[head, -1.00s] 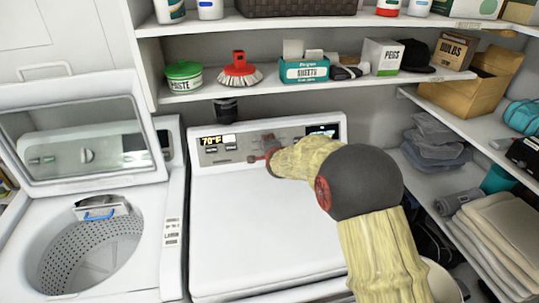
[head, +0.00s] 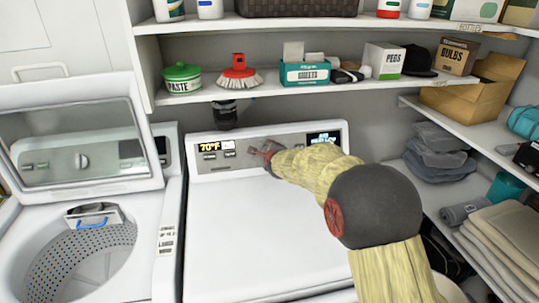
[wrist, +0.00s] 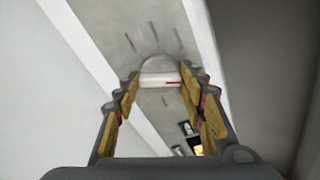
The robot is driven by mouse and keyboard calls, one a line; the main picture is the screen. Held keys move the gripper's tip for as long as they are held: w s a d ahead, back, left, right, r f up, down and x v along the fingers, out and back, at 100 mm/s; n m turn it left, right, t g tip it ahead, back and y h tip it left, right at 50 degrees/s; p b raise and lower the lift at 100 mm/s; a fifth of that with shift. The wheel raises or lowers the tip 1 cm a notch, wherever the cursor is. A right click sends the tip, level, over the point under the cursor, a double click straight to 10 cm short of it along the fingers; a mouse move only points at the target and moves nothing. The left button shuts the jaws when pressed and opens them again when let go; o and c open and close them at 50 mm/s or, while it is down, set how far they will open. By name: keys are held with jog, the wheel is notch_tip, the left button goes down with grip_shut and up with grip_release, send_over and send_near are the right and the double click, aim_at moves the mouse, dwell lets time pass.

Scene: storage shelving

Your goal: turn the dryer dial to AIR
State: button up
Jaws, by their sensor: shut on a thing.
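The white dryer (head: 262,235) stands at the centre of the head view, with a grey control panel (head: 300,141) along its back. Its dial (wrist: 160,64) shows in the wrist view as a round grey knob with a pale grip bar and a red line pointing to the picture's right. My gripper (head: 262,153) is at the panel's middle and hides most of the dial in the head view. In the wrist view my gripper (wrist: 159,82) is shut on the dial, one finger at each side. The panel's labels are too blurred to read around the dial.
A panel display (head: 209,147) reads 70°F at left; another display (head: 323,139) is at right. An open washer (head: 85,215) stands left. A shelf (head: 300,88) with boxes, a brush and a tub hangs above. Shelves with folded towels (head: 505,235) are at right.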

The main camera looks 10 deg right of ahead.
jog(key=o, duration=1.1)
jog(key=shift+o, duration=0.2)
jog(key=v, duration=1.2)
